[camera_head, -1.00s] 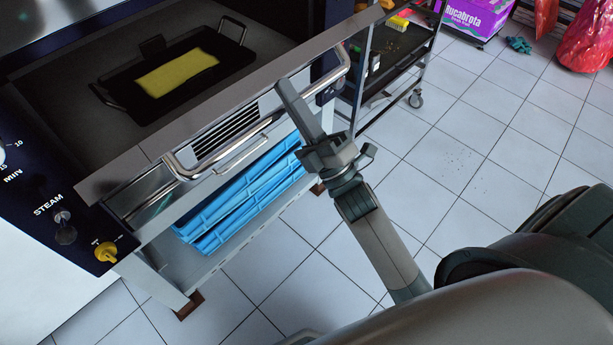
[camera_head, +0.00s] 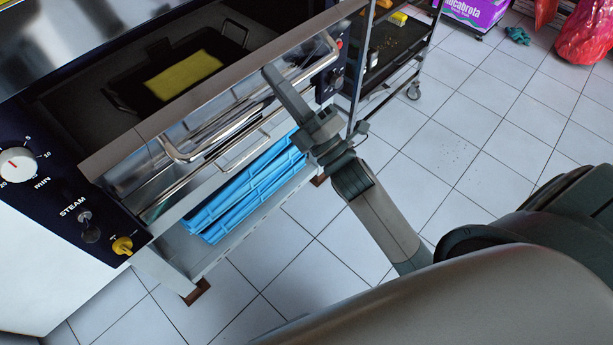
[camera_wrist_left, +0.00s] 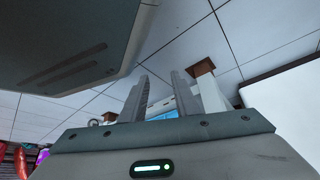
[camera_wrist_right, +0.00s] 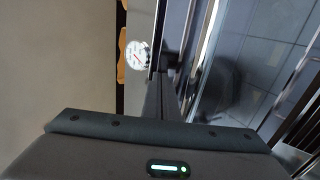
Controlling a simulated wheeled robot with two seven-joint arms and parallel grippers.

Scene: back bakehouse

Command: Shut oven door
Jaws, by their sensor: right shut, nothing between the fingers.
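The oven door (camera_head: 165,180) is partly open, a tilted metal panel with its top edge in front of the oven chamber. Its bar handle (camera_head: 215,145) runs along the outer face. My right gripper (camera_head: 270,74) is shut and empty; its fingertips are at the door's outer face near the right part of the handle. Whether they touch is hard to tell. It also shows in the right wrist view (camera_wrist_right: 162,78). My left gripper (camera_wrist_left: 163,82) shows only in the left wrist view, with its fingers apart and nothing between them.
A dark tray (camera_head: 232,70) with a yellow slab (camera_head: 185,76) sits inside the oven. Blue crates (camera_head: 245,195) lie on the shelf below the door. The control panel (camera_head: 55,190) is at left. A wheeled rack (camera_head: 390,50) stands at right; the tiled floor is mostly clear.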

